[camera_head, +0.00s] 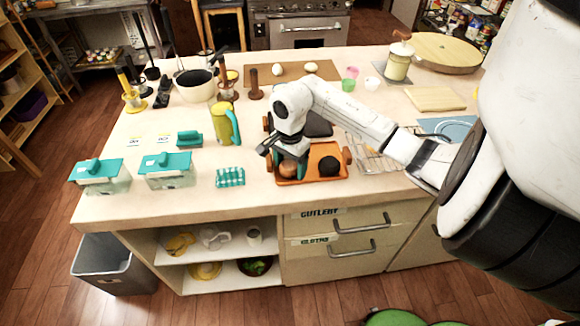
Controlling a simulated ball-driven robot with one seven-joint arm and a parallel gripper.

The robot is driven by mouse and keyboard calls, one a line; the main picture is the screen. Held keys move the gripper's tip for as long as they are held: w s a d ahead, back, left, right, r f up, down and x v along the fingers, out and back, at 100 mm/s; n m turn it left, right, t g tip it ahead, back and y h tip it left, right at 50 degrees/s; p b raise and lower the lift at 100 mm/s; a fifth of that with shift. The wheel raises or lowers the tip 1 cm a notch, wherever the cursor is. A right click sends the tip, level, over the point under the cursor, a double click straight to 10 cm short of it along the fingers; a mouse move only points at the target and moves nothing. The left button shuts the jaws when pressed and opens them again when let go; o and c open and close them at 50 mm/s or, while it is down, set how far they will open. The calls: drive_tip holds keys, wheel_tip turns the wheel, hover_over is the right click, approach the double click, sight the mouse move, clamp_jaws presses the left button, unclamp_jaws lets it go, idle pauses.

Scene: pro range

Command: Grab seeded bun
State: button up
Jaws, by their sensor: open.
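A brown round bun (288,170) lies at the left end of an orange tray (312,156) on the island counter. It is partly hidden by my gripper; seeds are too small to make out. A dark, almost black round item (330,167) lies at the right of the same tray. My gripper (284,158) is above the brown bun at the tray's left side. It is open, and I cannot tell from this view whether its fingers are around the bun or just above it.
A wire rack (377,160) stands right of the tray. A dark pan or tray (318,125) lies behind the orange tray.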

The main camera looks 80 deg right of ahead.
drive_tip(key=c, duration=0.8)
drive_tip(key=shift+r, duration=0.2)
